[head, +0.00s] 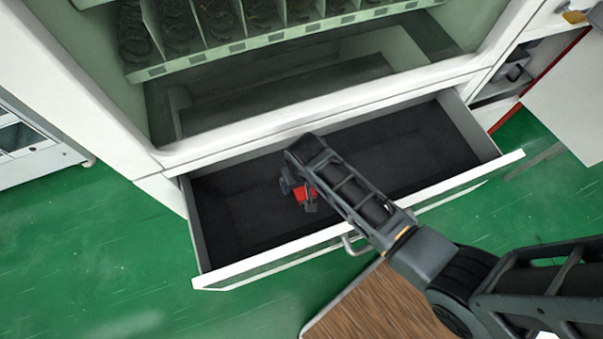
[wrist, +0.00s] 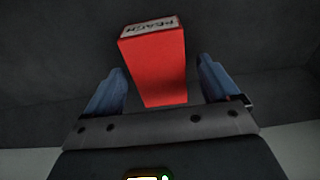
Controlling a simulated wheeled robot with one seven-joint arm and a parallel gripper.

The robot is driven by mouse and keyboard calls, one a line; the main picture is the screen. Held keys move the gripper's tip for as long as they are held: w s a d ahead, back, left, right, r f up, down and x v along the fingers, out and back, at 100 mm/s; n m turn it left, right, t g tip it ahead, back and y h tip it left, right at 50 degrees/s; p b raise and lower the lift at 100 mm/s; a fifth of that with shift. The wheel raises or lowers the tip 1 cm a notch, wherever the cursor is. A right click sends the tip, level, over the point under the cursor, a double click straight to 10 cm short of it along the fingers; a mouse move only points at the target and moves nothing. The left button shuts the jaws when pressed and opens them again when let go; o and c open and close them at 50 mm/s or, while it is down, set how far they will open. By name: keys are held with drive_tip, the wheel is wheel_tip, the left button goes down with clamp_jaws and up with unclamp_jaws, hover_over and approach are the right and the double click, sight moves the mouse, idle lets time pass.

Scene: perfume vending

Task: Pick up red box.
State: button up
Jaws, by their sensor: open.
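The red box (head: 304,193) is in the open dark drawer, partly hidden by my gripper and arm in the head view. In the wrist view the red box (wrist: 157,65) has a pale label with dark letters on its top end. My gripper (head: 300,193) reaches down into the drawer at the box. In the wrist view my gripper (wrist: 160,92) is open, with one blue-grey finger on each side of the box's lower part. Gaps show between the box and both fingers. I cannot tell how deep the box sits between them.
The drawer (head: 262,264) is pulled out below the vending machine (head: 105,95), and its white front edge and handle lie under my arm. The rest of the drawer looks empty. A wooden surface (head: 375,305) stands in front. An open cabinet (head: 515,75) is at the right.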

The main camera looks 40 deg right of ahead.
drive_tip(key=shift+f, duration=0.5)
drive_tip(key=c, duration=1.1)
drive_tip(key=shift+r, duration=0.15)
